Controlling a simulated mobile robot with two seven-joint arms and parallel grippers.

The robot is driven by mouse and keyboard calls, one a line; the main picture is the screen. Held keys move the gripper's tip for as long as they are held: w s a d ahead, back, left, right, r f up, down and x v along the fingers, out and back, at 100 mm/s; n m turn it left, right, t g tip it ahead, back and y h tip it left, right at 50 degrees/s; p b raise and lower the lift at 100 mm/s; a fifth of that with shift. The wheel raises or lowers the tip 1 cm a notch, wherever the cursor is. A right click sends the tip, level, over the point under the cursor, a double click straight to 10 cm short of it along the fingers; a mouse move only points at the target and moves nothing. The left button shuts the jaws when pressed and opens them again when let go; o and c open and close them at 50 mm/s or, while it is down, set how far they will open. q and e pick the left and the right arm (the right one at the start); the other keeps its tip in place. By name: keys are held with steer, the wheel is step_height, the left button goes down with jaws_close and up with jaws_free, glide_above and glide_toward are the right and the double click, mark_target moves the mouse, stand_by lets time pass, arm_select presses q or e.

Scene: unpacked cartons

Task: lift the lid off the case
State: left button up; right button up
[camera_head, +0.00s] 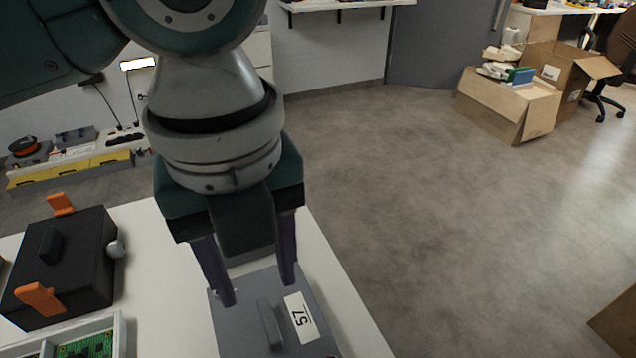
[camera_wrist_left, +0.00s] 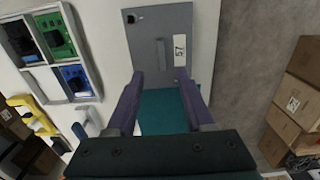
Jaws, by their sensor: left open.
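A grey case (camera_head: 240,325) with a flat lid stands on the white table. Its lid has a raised bar handle (camera_head: 270,325) and a white label (camera_head: 301,318) reading 57. The case also shows in the left wrist view (camera_wrist_left: 146,60), with its handle (camera_wrist_left: 162,52) near the middle of the lid. I cannot make out the lid's seam. My left gripper (camera_head: 259,294) is open and empty, pointing down over the case. In the left wrist view, its fingertips (camera_wrist_left: 160,76) lie apart, just below the handle in the picture. My right gripper is not in view.
A black box (camera_head: 90,265) with orange clips and a handle stands left on the table (camera_head: 165,290). A divided tray (camera_head: 118,335) with circuit boards lies nearer. Open cartons (camera_head: 520,105) stand on the far floor. The floor right of the table is largely clear.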

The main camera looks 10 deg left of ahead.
mark_target(268, 318)
arm_select(q)
steer(key=shift+s+f, duration=0.15)
steer(key=shift+f, duration=0.5)
steer(key=shift+s+f, duration=0.15)
steer(key=shift+f, duration=0.45)
steer(key=f, duration=0.1)
steer(key=f+b, duration=0.1)
steer(key=f, duration=0.3)
steer(key=shift+w+f, duration=0.2)
steer(key=shift+w, duration=0.15)
jaws_close()
